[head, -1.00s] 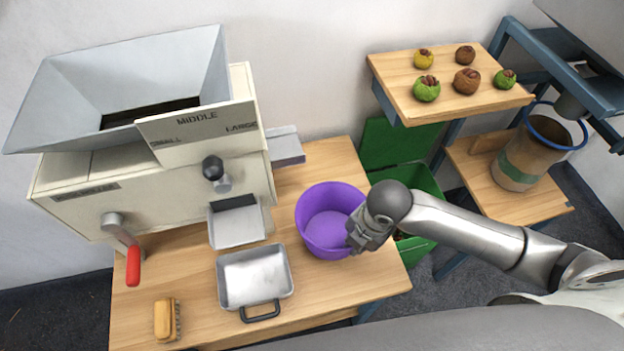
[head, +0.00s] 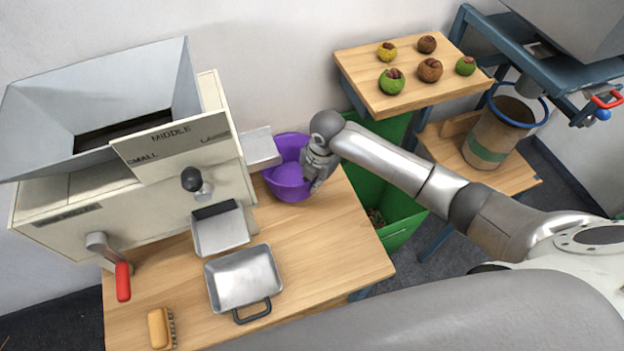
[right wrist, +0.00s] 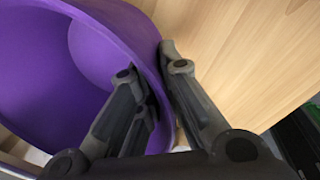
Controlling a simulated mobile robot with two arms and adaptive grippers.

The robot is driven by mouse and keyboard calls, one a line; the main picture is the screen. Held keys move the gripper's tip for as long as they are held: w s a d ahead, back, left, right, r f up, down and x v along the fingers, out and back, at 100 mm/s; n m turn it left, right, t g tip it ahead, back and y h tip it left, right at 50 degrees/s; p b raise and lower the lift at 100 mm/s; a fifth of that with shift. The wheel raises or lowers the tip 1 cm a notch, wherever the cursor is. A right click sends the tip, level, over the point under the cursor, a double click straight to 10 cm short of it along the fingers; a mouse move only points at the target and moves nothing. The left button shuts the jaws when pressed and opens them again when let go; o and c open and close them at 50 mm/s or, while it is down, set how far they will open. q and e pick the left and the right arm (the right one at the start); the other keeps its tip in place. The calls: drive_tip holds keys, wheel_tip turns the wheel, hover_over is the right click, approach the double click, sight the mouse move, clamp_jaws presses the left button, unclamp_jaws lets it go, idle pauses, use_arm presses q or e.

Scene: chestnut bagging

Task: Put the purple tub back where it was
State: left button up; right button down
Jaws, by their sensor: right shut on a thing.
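The purple tub (head: 288,184) is at the back right of the wooden table, beside the sorting machine's side chute (head: 261,150). It looks empty inside. My right gripper (head: 316,176) is shut on the tub's right rim. In the right wrist view, one finger is inside the purple tub (right wrist: 60,75) and one outside, with the right gripper (right wrist: 158,85) pinching the wall. I cannot tell whether the tub's base touches the table. My left gripper is not in view.
The sorting machine (head: 130,190) fills the table's left. A metal pan (head: 243,278) and a yellow brush (head: 160,328) lie in front. A green bin (head: 400,225) stands right of the table. The table's front right is clear.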

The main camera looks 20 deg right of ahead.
drive_tip(key=shift+w, duration=0.75)
drive_tip(key=shift+f+p, duration=0.3)
drive_tip(key=shift+f, duration=0.05)
wheel_tip(320, 180, down, 2)
drive_tip(key=shift+f+p, duration=0.1)
drive_tip(key=shift+p, duration=0.2)
drive_tip(key=shift+f, duration=0.3)
drive_tip(key=shift+f, duration=0.1)
drive_tip(key=c, duration=1.6)
unclamp_jaws()
